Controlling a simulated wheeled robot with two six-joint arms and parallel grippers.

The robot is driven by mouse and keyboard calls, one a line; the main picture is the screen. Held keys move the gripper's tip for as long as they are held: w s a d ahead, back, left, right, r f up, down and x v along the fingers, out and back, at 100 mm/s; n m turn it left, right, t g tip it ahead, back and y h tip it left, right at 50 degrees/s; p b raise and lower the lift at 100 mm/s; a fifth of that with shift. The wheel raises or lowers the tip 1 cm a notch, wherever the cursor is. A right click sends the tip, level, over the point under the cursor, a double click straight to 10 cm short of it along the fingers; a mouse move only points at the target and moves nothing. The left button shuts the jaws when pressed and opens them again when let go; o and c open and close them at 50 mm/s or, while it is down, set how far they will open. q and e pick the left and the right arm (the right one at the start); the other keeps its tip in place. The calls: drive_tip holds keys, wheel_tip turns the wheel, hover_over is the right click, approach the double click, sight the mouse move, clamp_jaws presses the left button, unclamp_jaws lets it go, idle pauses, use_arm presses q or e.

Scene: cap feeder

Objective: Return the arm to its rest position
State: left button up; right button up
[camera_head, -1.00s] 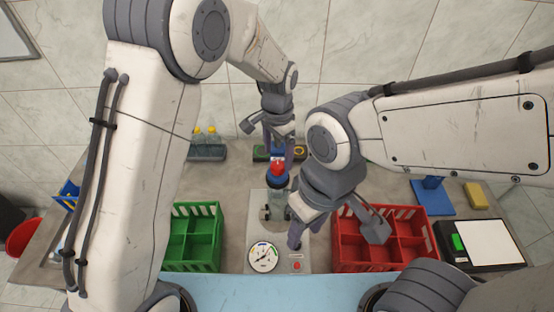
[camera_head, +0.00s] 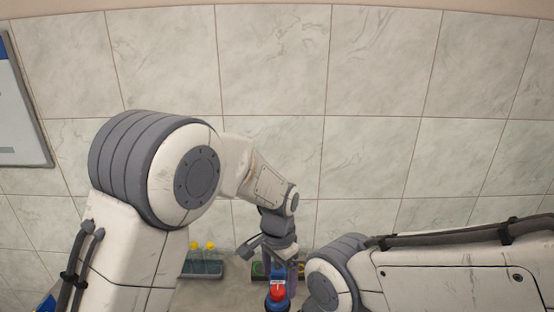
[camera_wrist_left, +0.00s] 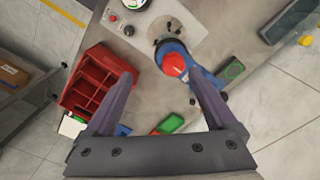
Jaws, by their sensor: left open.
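My left gripper (camera_head: 284,280) is low in the head view, fingers pointing down. In the left wrist view its two fingers (camera_wrist_left: 163,80) are spread wide with nothing held between them. A red dome-shaped cap (camera_head: 277,292) in a blue holder shows close to the fingers in the head view; the cap also shows in the wrist view (camera_wrist_left: 173,64), beyond the fingertips. I cannot tell exactly how far apart they are. My right arm enters from the right in the head view; its gripper is below the picture edge.
Tiled wall (camera_head: 270,70) fills the background.

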use_arm(q)
drive_tip(key=s+a+f+n+b, duration=0.1)
drive_tip(key=s+b, duration=0.4)
drive_tip(key=s, duration=0.7)
drive_tip(key=s+a+f+n+b, duration=0.1)
drive_tip(key=s+a+f+b, duration=0.2)
drive_tip(key=s, duration=0.8)
drive_tip(key=a+b, duration=0.1)
drive_tip(key=b, duration=0.1)
drive_tip(key=shift+s+a+f+h+b, duration=0.15)
drive_tip(key=shift+s+f+h+b, duration=0.15)
drive_tip(key=shift+s+f+h, duration=0.1)
